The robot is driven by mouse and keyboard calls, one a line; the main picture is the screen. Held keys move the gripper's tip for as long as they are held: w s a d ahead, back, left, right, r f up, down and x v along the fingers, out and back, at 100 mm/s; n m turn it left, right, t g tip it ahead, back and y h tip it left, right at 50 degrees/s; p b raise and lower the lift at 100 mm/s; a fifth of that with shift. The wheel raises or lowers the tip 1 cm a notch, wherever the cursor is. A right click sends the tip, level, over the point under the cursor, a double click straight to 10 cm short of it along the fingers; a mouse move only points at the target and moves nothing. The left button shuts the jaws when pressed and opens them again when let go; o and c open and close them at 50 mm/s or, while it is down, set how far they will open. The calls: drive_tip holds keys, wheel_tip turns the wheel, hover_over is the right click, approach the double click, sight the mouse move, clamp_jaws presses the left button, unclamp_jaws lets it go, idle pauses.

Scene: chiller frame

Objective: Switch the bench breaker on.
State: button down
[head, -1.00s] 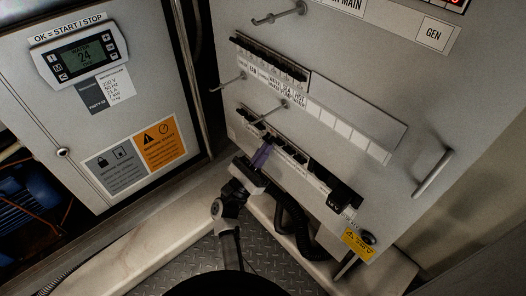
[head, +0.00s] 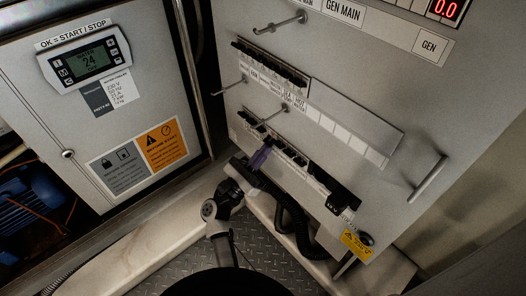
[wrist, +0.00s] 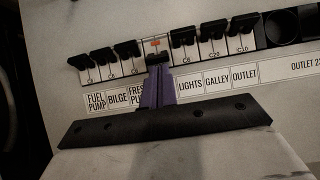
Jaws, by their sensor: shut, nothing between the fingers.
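The lower breaker row (head: 290,155) on the grey panel also shows close up in the wrist view. One breaker (wrist: 155,43) there has its black lever lower than its neighbours, with an orange-red mark above it. Its label is hidden behind my fingers; it sits between the fresh pump breaker (wrist: 129,49) and the lights breaker (wrist: 184,37), whose levers stand up. My gripper (wrist: 158,72) has its purple fingers shut and empty, tips right at the lowered lever; I cannot tell whether they touch. In the head view my gripper (head: 264,150) is at this row.
An upper breaker row (head: 272,62) sits above. Metal rods (head: 272,113) stick out of the panel close to my gripper, and a bar handle (head: 428,178) is at the right. Black hoses (head: 292,225) run below. A controller cabinet (head: 85,60) stands left.

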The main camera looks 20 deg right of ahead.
sight(268, 142)
drive_tip(key=shift+a+r+y, duration=0.15)
drive_tip(key=shift+r+y, duration=0.05)
drive_tip(key=shift+y, duration=0.1)
drive_tip(key=r+y+p, duration=0.1)
drive_tip(key=p, duration=0.1)
drive_tip(key=a+r+g+y+p, duration=0.1)
drive_tip(key=y+p, duration=0.1)
drive_tip(key=g+y+p, duration=0.1)
drive_tip(key=y+p, duration=0.1)
drive_tip(key=p, duration=0.1)
drive_tip(key=shift+s+a+r, duration=0.15)
drive_tip(key=shift+s+r, duration=0.1)
drive_tip(key=shift+r, duration=0.15)
drive_tip(key=shift+f, duration=0.2)
